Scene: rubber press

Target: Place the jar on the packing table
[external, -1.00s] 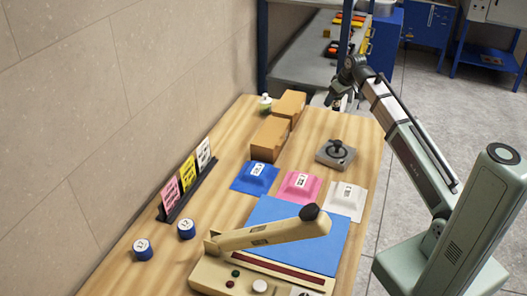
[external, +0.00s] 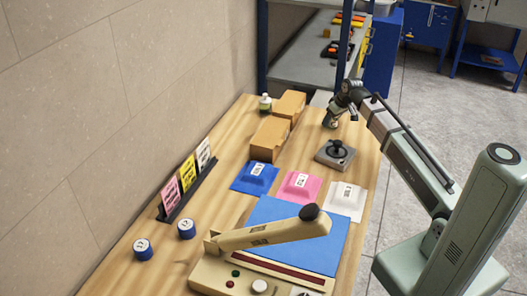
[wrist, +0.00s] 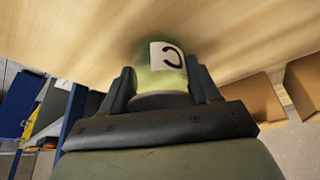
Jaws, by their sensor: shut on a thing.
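A pale green jar (wrist: 160,68) with a white label bearing a dark curved mark is held between the two fingers of my gripper (wrist: 162,88) in the wrist view. The wooden table top (wrist: 235,30) lies close beyond it; I cannot tell if they touch. In the external view my gripper (external: 333,121) is over the far right part of the wooden table (external: 215,145), just beyond a grey block with a black knob. The held jar is small and mostly hidden there. Another small pale green jar (external: 265,103) stands at the table's far left.
Two brown boxes (external: 269,139) stand left of my gripper. The grey block with the black knob (external: 336,153) is close on the near side. Blue, pink and white packets (external: 299,186) and a beige press (external: 265,238) lie nearer. A shelf rack (external: 305,66) stands behind the table.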

